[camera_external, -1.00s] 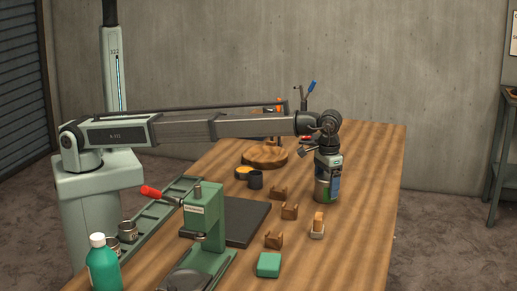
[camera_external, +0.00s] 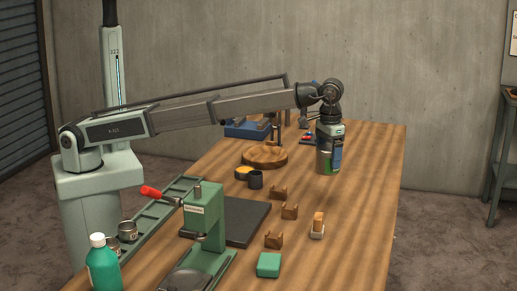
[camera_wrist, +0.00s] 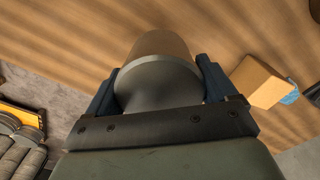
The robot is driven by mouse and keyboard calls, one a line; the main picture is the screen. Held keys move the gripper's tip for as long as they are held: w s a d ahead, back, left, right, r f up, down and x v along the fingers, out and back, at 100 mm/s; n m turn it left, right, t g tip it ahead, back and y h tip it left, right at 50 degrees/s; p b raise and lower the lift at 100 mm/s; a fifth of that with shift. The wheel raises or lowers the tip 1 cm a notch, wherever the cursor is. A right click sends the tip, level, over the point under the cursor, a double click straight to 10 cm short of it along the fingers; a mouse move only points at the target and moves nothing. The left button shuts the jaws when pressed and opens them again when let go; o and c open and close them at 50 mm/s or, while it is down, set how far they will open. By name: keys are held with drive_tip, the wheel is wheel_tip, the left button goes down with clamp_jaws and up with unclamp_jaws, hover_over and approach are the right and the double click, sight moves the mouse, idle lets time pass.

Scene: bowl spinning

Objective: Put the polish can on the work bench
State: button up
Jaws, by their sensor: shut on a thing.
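The polish can (camera_external: 327,161) is a metallic cylinder, held upright below my gripper over the right part of the work bench (camera_external: 365,200). It appears raised above the bench top. In the wrist view the can (camera_wrist: 160,72) sits between the two dark blue fingers of my gripper (camera_wrist: 160,88), which are shut on its sides. The can's underside and label are hidden in the wrist view.
A green press (camera_external: 205,220), a dark mat (camera_external: 240,220), several small brown holders (camera_external: 289,211), a brush (camera_external: 317,226) and a green block (camera_external: 268,265) occupy the bench front. A round wooden board (camera_external: 265,156) lies farther back. The right side is clear.

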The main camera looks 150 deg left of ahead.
drive_tip(key=w+d+r+m, duration=0.15)
drive_tip(key=w+d, duration=0.25)
drive_tip(key=d, duration=0.6)
drive_tip(key=w+d+r+m, duration=0.1)
drive_tip(key=w+d+r, duration=0.15)
drive_tip(key=d, duration=0.65)
drive_tip(key=s+d+f+n, duration=0.2)
drive_tip(key=s+d+n, duration=0.1)
drive_tip(key=s+d, duration=0.8)
drive_tip(key=shift+w+d+f, duration=0.35)
drive_tip(key=shift+f, duration=1.25)
drive_tip(key=shift+w+d+f, duration=0.3)
drive_tip(key=shift+d+f, duration=0.05)
drive_tip(key=shift+f, duration=1.2)
drive_tip(key=shift+w+d+f, duration=0.35)
drive_tip(key=shift+f, duration=1.25)
drive_tip(key=shift+f, duration=0.15)
drive_tip(key=o, duration=1.1)
